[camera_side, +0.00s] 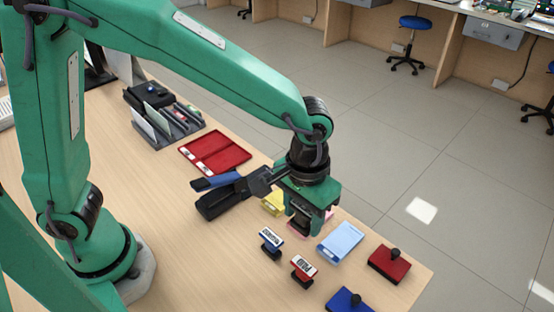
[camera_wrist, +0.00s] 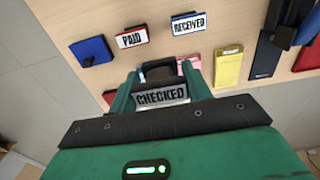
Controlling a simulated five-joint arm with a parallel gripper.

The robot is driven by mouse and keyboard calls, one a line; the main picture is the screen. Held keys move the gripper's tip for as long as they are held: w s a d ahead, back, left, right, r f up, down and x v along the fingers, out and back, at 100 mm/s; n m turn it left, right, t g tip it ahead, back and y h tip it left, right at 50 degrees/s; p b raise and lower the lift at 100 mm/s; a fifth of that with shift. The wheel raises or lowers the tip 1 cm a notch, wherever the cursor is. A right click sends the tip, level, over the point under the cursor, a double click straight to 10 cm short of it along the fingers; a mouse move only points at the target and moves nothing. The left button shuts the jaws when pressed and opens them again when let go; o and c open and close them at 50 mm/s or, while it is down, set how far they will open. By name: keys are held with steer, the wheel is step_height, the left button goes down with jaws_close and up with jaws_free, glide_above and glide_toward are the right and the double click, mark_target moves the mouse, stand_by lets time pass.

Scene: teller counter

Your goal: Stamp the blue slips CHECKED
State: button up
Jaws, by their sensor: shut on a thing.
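My gripper (camera_side: 304,212) is shut on the CHECKED stamp, whose white label (camera_wrist: 162,97) shows between the fingers in the wrist view. In the side view the stamp is mostly hidden by the fingers. The stack of light blue slips (camera_side: 340,242) lies flat on the counter, just right of my gripper in the side view. In the wrist view it is mostly hidden behind the stamp and gripper. A blue ink pad (camera_side: 349,301) and a red ink pad (camera_side: 389,264) lie near the counter's front right, each with a dark knob. I cannot tell the stamp's exact height.
The RECEIVED stamp (camera_side: 271,240) and PAID stamp (camera_side: 303,270) stand left of the blue slips. Yellow slips (camera_side: 272,205) and pink slips (camera_wrist: 190,70) lie near my gripper. A black punch (camera_side: 222,199), red tray (camera_side: 232,160) and organizer (camera_side: 180,130) are farther back.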

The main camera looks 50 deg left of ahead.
steer(key=w+d+f, duration=0.2)
steer(key=w+d, duration=0.2)
steer(key=w, duration=0.5)
steer(key=shift+w+f, duration=0.3)
steer(key=shift+f, duration=0.1)
steer(key=shift+f, duration=0.2)
steer(key=shift+f, duration=2.8)
steer(key=shift+f, duration=0.55)
step_height(320, 180, up, 6)
stand_by(0.8)
stand_by(0.7)
